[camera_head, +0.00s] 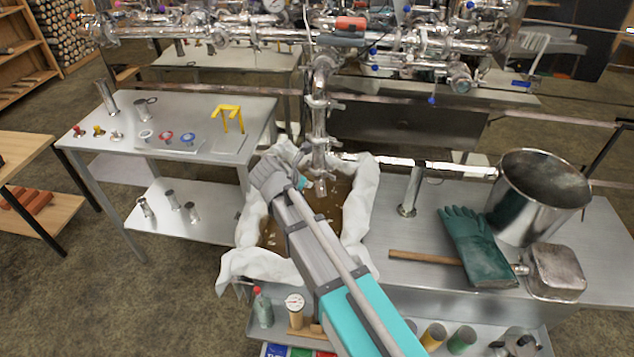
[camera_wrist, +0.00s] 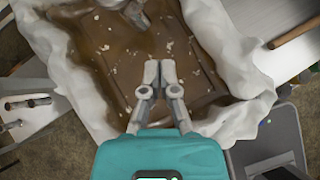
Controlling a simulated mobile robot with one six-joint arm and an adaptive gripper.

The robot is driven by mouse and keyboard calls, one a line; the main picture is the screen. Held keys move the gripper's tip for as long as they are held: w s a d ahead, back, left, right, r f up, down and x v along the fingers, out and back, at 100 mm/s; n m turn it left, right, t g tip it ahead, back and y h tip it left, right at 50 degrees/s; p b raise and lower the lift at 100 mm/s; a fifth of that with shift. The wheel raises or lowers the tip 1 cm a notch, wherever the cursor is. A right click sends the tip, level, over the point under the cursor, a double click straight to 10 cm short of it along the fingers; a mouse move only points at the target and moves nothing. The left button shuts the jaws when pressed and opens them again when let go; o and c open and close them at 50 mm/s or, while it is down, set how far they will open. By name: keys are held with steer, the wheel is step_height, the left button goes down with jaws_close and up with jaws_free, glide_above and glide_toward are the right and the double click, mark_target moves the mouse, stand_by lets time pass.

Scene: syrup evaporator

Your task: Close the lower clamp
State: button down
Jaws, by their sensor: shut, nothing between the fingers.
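A shiny vertical pipe (camera_head: 320,80) comes down over the cloth-lined pan. It carries an upper clamp (camera_head: 317,102) and a lower clamp (camera_head: 322,144) near its bottom end. Whether the lower clamp is open or closed is too small to tell. My gripper (camera_wrist: 159,76) is shut and empty in the wrist view, its fingertips over the brown liquid. In the head view only a teal part of it shows beside my wrist, left of and below the lower clamp, and its fingers are hidden. Metal parts at the wrist view's top edge may be the pipe end.
White cloth (camera_head: 360,205) surrounds the pan of brown liquid (camera_head: 328,208). To the right are a metal stand (camera_head: 411,190), green gloves (camera_head: 472,245), a wooden handle (camera_head: 425,257) and a large pot (camera_head: 535,195). A steel table (camera_head: 185,115) with small fittings stands left.

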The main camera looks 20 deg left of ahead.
steer(key=w+r+b+x, duration=0.2)
steer(key=b+x, duration=0.4)
steer(key=x, duration=0.6)
steer(key=shift+w+d+b, duration=0.25)
steer(key=shift+d+b, duration=0.05)
steer(key=shift+b, duration=0.05)
steer(key=shift+f, duration=0.15)
